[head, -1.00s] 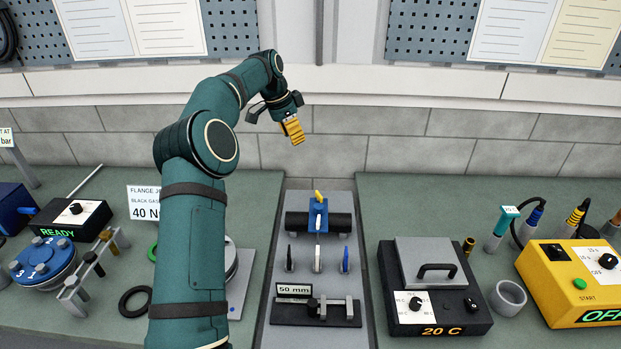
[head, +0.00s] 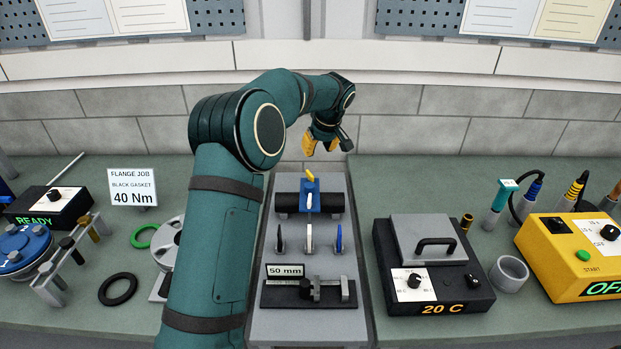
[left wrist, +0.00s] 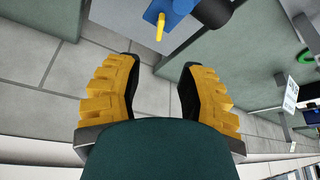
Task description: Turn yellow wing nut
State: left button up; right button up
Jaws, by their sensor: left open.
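The yellow wing nut (head: 310,175) sits on top of a blue clamp block (head: 310,188) that holds a black pipe (head: 338,202) on the grey central plate. In the left wrist view the yellow wing nut (left wrist: 160,27) shows at the top centre, beyond the fingertips, with part of the blue block (left wrist: 176,10). My left gripper (head: 327,147) is open and empty, with yellow padded fingers pointing down. It is above and behind the wing nut, a little to its right, and apart from it. My right gripper is not in view.
On the central plate, several small upright handled tools (head: 309,238) and a caliper (head: 308,293) marked 50 mm stand in front of the clamp. A hot plate (head: 430,290) reading 20 C is to the right. A white 40 Nm sign (head: 134,188) stands left.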

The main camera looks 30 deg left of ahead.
aim_at(311, 174)
pick_arm(q)
jog(key=x, duration=1.4)
jog(key=shift+a+r, duration=0.1)
grip_shut()
